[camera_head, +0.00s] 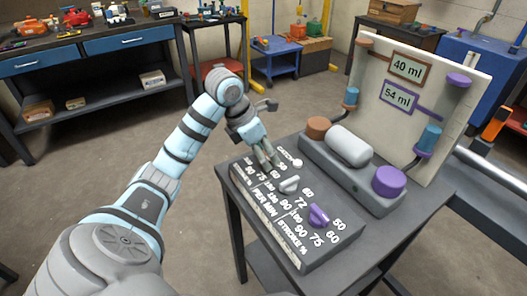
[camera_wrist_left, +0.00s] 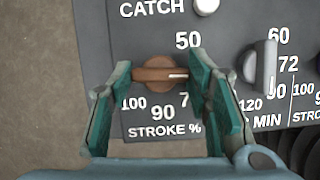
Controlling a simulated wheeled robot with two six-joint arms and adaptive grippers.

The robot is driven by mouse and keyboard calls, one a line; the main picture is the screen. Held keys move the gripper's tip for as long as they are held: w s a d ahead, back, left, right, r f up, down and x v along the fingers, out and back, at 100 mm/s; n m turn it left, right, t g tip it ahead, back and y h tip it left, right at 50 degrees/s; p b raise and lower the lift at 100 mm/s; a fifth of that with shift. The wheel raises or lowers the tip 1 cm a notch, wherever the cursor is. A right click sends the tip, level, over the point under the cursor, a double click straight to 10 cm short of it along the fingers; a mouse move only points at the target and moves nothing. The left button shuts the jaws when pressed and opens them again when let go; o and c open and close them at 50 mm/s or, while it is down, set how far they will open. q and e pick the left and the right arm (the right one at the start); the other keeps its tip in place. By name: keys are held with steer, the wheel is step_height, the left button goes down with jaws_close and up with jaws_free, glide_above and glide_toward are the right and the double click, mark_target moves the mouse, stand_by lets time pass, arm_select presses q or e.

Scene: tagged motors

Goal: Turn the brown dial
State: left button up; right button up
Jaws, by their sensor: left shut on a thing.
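The brown dial (camera_wrist_left: 158,75) sits on the dark control panel (camera_wrist_left: 97,50), over the words "STROKE %". Its white pointer line lies to the right, nearly level in the left wrist view. My left gripper (camera_wrist_left: 161,72) has its green fingers on either side of the dial, shut on it. In the head view my left gripper (camera_head: 268,162) reaches down to the panel (camera_head: 335,240) at its far left part and hides the dial there. My right gripper is not in view.
A grey dial (camera_head: 289,184) and a purple dial (camera_head: 319,214) are on the same panel, with a white CATCH knob (camera_head: 297,162) near the left gripper. Behind stands a pump unit with a white cylinder (camera_head: 348,146) and a tagged upright board (camera_head: 385,125).

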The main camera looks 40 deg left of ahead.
arm_select(q)
steer(key=m+p, duration=0.1)
steer(key=m, duration=0.1)
steer(key=m+h+p, duration=0.1)
steer(key=m, duration=0.1)
steer(key=shift+w+a+r+g+h, duration=0.1)
steer(key=shift+r+g+h, duration=0.05)
steer(key=shift+g+h, duration=0.2)
steer(key=shift+a+m+g+h+p, duration=0.1)
steer(key=shift+m+g+h+p, duration=0.4)
steer(key=shift+m, duration=1.3)
steer(key=shift+y, duration=0.25)
steer(key=o, duration=1.2)
steer(key=shift+c, duration=0.2)
